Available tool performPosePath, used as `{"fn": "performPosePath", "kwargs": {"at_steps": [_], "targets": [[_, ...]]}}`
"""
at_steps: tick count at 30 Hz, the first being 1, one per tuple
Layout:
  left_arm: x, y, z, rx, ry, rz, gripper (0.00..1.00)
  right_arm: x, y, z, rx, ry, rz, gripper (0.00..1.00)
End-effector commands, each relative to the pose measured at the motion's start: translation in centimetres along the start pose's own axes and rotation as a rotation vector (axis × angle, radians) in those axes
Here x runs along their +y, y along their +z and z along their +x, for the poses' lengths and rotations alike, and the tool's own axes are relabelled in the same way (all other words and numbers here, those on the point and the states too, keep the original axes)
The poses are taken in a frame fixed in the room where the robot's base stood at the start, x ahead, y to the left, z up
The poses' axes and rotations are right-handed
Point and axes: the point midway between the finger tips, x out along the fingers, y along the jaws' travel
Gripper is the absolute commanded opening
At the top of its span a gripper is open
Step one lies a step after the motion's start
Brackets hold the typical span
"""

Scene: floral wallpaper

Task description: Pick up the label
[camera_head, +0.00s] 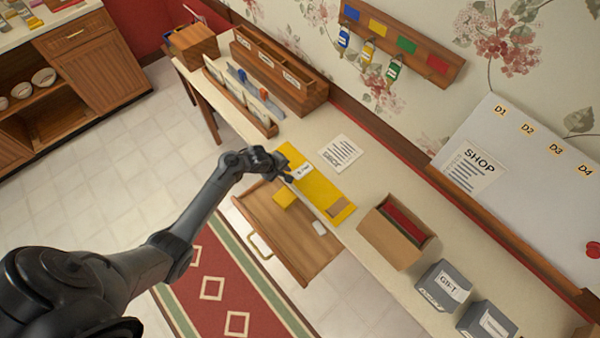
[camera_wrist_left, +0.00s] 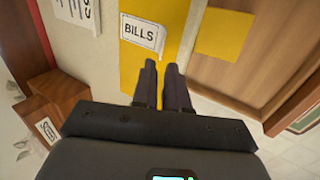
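The white label (camera_wrist_left: 141,32) marked BILLS is over the yellow strip (camera_wrist_left: 136,75) in the left wrist view. In the head view the label (camera_head: 303,171) shows at the upper part of the yellow strip (camera_head: 318,187) on the desk. My left gripper (camera_head: 286,175) is right beside the label. In the left wrist view its fingertips (camera_wrist_left: 162,64) are close together with a narrow gap, at the label's lower right corner. I cannot tell whether they grip that corner or only stand next to it. My right gripper is not in view.
An open wooden drawer (camera_head: 285,235) holds a yellow block (camera_head: 285,196) and a small white item (camera_head: 319,228). A printed sheet (camera_head: 340,153) lies behind the strip. A wooden organizer (camera_head: 278,72), an open cardboard box (camera_head: 392,238) and a grey GIFT box (camera_head: 443,287) stand on the desk.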

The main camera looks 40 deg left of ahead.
Motion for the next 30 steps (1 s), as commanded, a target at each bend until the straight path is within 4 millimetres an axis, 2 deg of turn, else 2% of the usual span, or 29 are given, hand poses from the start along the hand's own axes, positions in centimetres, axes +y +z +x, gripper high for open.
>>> {"fn": "performPosePath", "kwargs": {"at_steps": [5,15,26,28,30], "targets": [[0.0,0.1,0.9,0.000,-0.001,0.002,0.13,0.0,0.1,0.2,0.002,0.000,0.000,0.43],[0.0,0.3,5.0,0.001,-0.001,0.001,0.13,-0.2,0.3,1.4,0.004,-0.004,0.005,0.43],[0.0,0.3,5.5,0.002,-0.001,0.002,0.13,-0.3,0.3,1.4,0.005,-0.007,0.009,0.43],[0.0,0.3,5.5,0.002,-0.001,0.002,0.02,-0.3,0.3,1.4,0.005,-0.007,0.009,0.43],[0.0,0.3,5.5,0.002,-0.001,0.002,0.00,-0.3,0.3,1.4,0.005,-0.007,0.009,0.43]]}}
